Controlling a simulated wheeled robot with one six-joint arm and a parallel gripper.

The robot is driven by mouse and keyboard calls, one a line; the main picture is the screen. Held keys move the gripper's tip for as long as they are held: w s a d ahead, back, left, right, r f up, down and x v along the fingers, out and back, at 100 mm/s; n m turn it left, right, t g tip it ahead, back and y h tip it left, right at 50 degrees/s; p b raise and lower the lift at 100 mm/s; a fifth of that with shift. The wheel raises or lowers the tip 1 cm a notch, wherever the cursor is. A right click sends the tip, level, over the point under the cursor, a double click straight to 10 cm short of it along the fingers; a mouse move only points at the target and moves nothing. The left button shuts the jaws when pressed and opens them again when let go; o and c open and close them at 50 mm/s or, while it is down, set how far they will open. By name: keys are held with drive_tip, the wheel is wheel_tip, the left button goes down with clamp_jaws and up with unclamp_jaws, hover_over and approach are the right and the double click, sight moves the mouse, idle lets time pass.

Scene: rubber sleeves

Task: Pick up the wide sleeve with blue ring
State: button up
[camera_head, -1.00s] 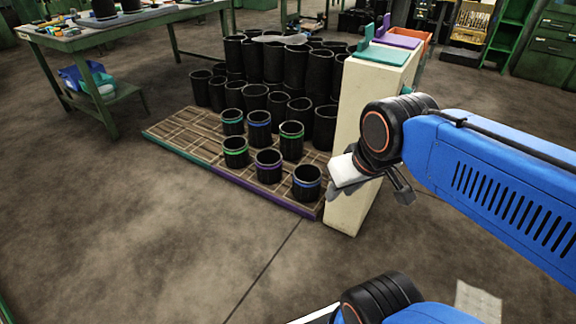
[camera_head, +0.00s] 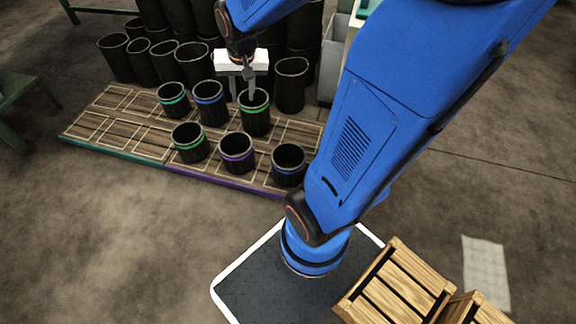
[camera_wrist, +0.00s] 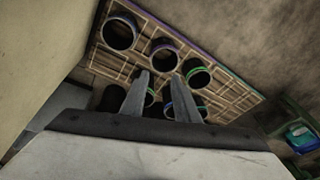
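Two black sleeves with blue rings stand upright on the pallet in the head view. One blue-ringed sleeve (camera_head: 289,172) is at the front right; the other blue-ringed sleeve (camera_head: 209,112) is in the middle of the back row. Which is wider is hard to tell. My gripper (camera_head: 242,93) points down above the back row, by the mouth of a green-ringed sleeve (camera_head: 255,122). Its two fingers are apart with nothing between them. They also show in the wrist view (camera_wrist: 160,78), where they partly hide the back-row sleeves.
A purple-ringed sleeve (camera_head: 236,160), another green-ringed sleeve (camera_head: 189,150) and a teal-ringed sleeve (camera_head: 173,104) share the wooden pallet (camera_head: 115,127). Several plain black sleeves (camera_head: 291,90) stand close behind. The pallet's left part is bare. Wooden crates (camera_head: 400,285) stand at the lower right.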

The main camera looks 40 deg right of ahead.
drive_tip(key=w+d+f+m+g, duration=0.1)
drive_tip(key=w+d+f+m, duration=0.2)
drive_tip(key=w+d+f, duration=0.35)
drive_tip(key=m+g, duration=0.2)
drive_tip(key=m, duration=0.6)
hover_over(279, 154)
drive_tip(key=shift+y, duration=0.3)
drive_tip(key=f, duration=2.9)
drive_tip(key=shift+w+d+f, duration=0.15)
drive_tip(key=shift+w, duration=0.15)
wheel_tip(279, 154, down, 11)
drive_tip(key=shift+f, duration=0.1)
drive_tip(key=shift+s+f, duration=0.1)
drive_tip(key=shift+f, duration=2.65)
clamp_jaws()
